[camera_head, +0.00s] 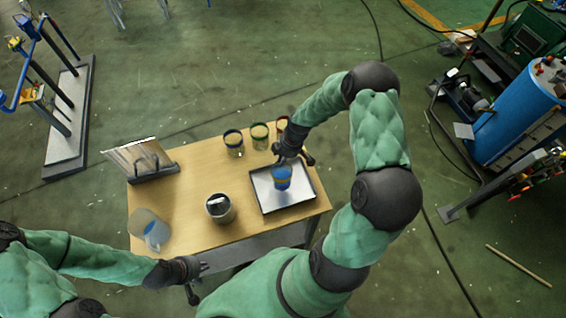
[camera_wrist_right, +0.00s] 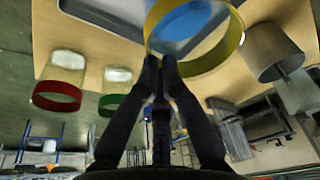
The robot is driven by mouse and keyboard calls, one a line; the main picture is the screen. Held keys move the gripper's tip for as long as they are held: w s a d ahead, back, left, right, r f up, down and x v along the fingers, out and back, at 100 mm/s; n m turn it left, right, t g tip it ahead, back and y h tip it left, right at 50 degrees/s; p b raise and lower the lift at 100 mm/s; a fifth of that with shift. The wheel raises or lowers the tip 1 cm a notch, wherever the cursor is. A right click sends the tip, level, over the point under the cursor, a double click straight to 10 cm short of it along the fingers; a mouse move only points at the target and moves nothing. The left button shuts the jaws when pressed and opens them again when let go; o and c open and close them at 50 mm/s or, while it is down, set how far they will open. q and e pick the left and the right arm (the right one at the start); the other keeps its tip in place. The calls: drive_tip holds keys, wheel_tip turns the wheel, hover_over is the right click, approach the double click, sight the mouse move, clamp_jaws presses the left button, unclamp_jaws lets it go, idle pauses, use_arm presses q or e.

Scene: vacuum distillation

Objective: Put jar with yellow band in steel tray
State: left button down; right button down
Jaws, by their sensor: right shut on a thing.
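The jar with the yellow band (camera_head: 281,178) shows blue inside and is over the steel tray (camera_head: 300,199) at the right of the table. I cannot tell whether its base touches the tray. In the right wrist view its yellow band (camera_wrist_right: 222,54) is large and close, with the tray (camera_wrist_right: 110,17) behind it. My right gripper (camera_head: 288,155) is shut on this jar; its fingertips (camera_wrist_right: 160,62) meet at the band. My left gripper (camera_head: 203,267) is at the table's front edge, away from the jars; its finger opening is too small to judge.
Jars with dark blue (camera_head: 233,141), green (camera_head: 260,134) and red (camera_head: 282,124) bands stand at the back. A grey cup (camera_head: 219,209) stands left of the tray. A clear beaker (camera_head: 148,228) is front left, a rack (camera_head: 154,172) back left.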

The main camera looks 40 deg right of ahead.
drive_tip(key=f, duration=0.3)
drive_tip(key=shift+w+d+f, duration=0.2)
drive_tip(key=shift+d+f, duration=0.1)
drive_tip(key=shift+f, duration=0.15)
drive_tip(key=c, duration=1.4)
unclamp_jaws()
